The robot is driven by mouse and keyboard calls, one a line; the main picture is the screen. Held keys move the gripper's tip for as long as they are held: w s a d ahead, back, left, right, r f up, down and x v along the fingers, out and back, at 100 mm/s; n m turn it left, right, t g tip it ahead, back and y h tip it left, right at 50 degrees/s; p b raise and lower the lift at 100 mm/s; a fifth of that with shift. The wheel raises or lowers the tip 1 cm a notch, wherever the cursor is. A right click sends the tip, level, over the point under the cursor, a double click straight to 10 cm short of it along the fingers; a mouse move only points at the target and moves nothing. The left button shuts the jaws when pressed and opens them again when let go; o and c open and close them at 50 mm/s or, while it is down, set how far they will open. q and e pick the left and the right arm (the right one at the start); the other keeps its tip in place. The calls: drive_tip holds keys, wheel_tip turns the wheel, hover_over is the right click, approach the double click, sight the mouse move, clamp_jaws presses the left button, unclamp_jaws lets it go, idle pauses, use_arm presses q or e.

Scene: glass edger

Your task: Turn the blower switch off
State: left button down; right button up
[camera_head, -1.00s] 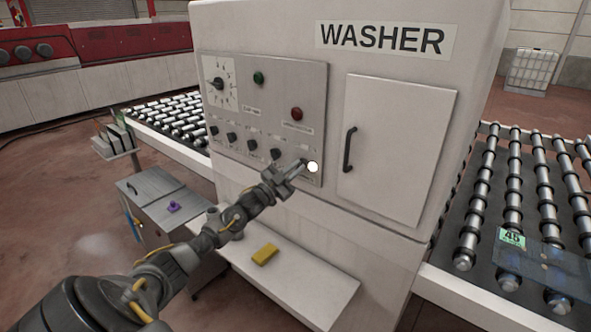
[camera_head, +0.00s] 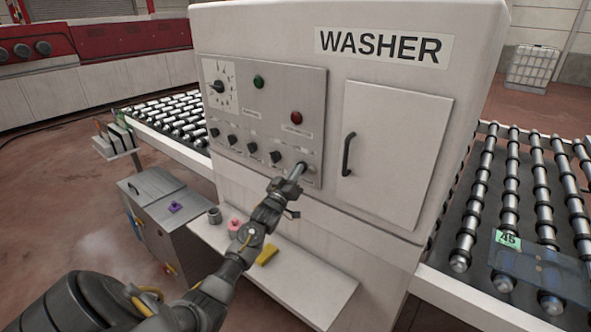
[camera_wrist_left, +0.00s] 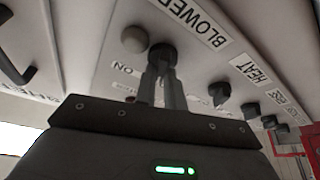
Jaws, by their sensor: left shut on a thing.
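The blower switch (camera_wrist_left: 162,53) is a dark round knob on the washer's control panel (camera_head: 275,85), beside the BLOWER label (camera_wrist_left: 195,20) in the left wrist view. My left gripper (camera_wrist_left: 161,78) is shut on this knob, one finger on each side. In the head view my left gripper (camera_head: 300,172) reaches the lower right end of the panel's knob row and hides most of the switch. A round, pale, unlit lamp (camera_wrist_left: 135,39) sits next to the knob, near an ON label (camera_wrist_left: 122,69). My right gripper is not in view.
Several similar knobs (camera_head: 252,147) run to the left, one labelled HEAT (camera_wrist_left: 251,70). Green (camera_head: 258,82) and red (camera_head: 297,117) buttons sit above. The cabinet door handle (camera_head: 348,154) is to the right. A shelf (camera_head: 310,290) below holds a yellow block (camera_head: 267,255).

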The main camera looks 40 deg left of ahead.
use_arm(q)
drive_tip(key=shift+n+g+y+p, duration=0.3)
drive_tip(key=shift+n+y+p, duration=0.35)
drive_tip(key=shift+n, duration=1.05)
drive_tip(key=shift+n+y, duration=0.25)
drive_tip(key=shift+n, duration=0.05)
drive_tip(key=c, duration=1.5)
unclamp_jaws()
drive_tip(key=shift+b+v, duration=1.9)
drive_tip(key=shift+v, duration=3.5)
